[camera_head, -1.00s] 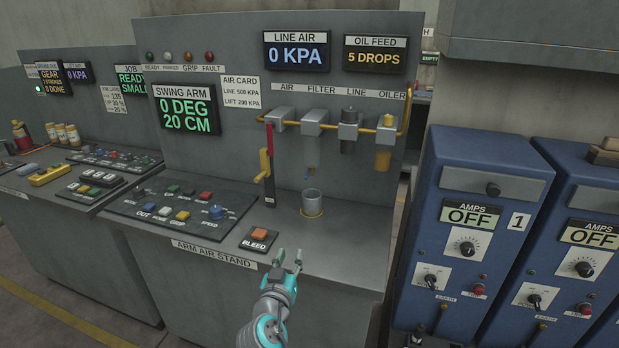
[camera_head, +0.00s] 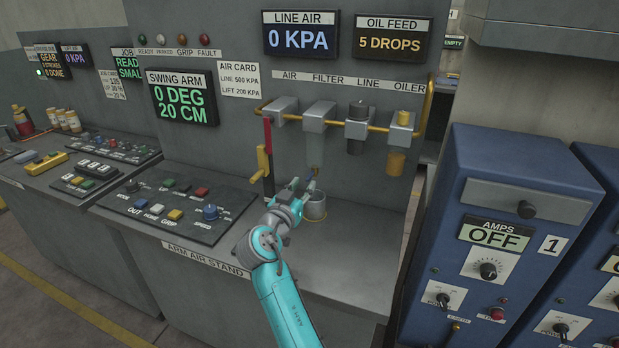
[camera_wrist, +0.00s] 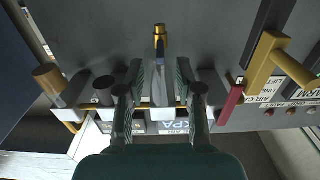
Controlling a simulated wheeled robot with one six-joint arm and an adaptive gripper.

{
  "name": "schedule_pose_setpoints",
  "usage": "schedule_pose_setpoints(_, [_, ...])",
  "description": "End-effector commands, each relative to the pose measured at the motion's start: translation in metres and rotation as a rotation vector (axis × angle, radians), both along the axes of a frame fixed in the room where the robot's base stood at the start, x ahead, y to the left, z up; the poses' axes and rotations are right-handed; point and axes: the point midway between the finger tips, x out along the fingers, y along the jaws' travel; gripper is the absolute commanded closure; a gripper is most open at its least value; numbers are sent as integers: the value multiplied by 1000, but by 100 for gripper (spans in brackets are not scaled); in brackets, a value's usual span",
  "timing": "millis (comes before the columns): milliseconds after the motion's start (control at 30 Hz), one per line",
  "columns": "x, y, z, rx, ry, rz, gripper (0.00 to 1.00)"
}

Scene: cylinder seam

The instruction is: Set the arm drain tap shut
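The filter (camera_head: 317,118) hangs on the back panel's air line, between the air valve and the line unit. In the wrist view my gripper (camera_wrist: 160,78) is open, one finger on each side of the filter body. I cannot tell whether either finger touches it.
The metal cup (camera_head: 315,207) stands on the stand top. A red and yellow lever (camera_head: 265,160) hangs left of the filter. The line unit (camera_head: 358,125) and oiler (camera_head: 399,140) are to its right. The stand top (camera_head: 350,262) is clear at front right.

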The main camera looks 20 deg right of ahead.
Motion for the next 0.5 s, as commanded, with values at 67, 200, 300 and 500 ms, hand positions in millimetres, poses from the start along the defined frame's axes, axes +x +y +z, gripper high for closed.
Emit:
schedule_pose_setpoints(67, [12, -9, 1, 0, 0, -2, 65])
schedule_pose_setpoints(200, [28, -21, 0, -1, 1, -1, 65])
schedule_pose_setpoints(300, [36, -26, 0, -1, 1, 0, 65])
schedule_pose_setpoints(500, [42, -30, 0, 0, 0, 1, 65])
